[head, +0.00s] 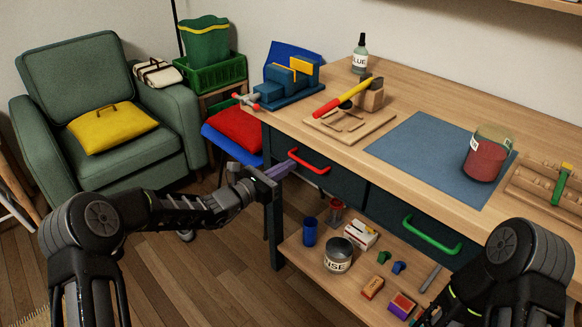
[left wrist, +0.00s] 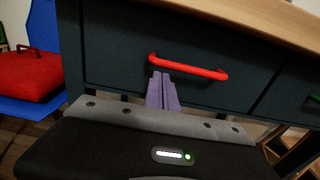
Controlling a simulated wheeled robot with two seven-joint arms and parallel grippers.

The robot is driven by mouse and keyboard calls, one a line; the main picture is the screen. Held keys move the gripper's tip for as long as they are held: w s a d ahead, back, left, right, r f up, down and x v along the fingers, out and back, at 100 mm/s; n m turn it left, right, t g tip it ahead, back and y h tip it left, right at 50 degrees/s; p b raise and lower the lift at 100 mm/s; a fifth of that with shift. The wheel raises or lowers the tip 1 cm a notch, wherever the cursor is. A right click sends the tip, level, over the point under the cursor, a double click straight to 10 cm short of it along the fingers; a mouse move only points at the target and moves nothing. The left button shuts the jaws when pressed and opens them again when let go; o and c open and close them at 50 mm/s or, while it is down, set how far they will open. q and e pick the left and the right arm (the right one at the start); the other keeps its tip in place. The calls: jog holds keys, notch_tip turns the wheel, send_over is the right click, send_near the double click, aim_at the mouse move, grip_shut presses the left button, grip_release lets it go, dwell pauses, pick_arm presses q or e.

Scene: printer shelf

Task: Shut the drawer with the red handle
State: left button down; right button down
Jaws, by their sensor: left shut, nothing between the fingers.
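The drawer with the red handle (head: 309,161) has a dark blue-grey front (head: 345,184) at the left of the workbench. In the left wrist view the front (left wrist: 120,55) looks about level with the bench frame; I cannot tell if a small gap is left. My left gripper (head: 291,163) is shut and empty. Its purple fingers (left wrist: 161,82) point at the drawer front, by the left end of the red handle (left wrist: 188,68). I cannot tell whether they touch it. My right arm is at the lower right of the head view, with its gripper out of sight.
A drawer with a green handle (head: 432,236) is to the right. The lower shelf (head: 300,262) holds a tin (head: 338,254), a blue cup (head: 310,232) and several small items. A chair with a red cushion (head: 236,131) stands left of the bench. The floor in front is clear.

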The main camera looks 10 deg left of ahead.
pick_arm(q)
jog(key=p+v, duration=0.1)
jog(key=v, duration=1)
jog(key=shift+f, duration=0.1)
jog(key=s+d+f+m+g+y, duration=0.2)
jog(key=s+f+m+g, duration=0.5)
jog(key=f, duration=0.7)
jog(key=s+d+f+m+g+y, duration=0.1)
jog(key=s+f+m+g+y, duration=0.2)
jog(key=s+f+m, duration=0.7)
jog(key=s+f+m+g+y, duration=0.2)
jog(key=s+f+m+y, duration=0.15)
jog(key=s+f, duration=0.7)
jog(key=s+d+r+m+g+h, duration=0.15)
jog(key=s+d+m, duration=0.4)
jog(key=s, duration=0.55)
notch_tip(320, 180, up, 19)
jog(key=p, duration=1.8)
jog(key=shift+w, duration=0.15)
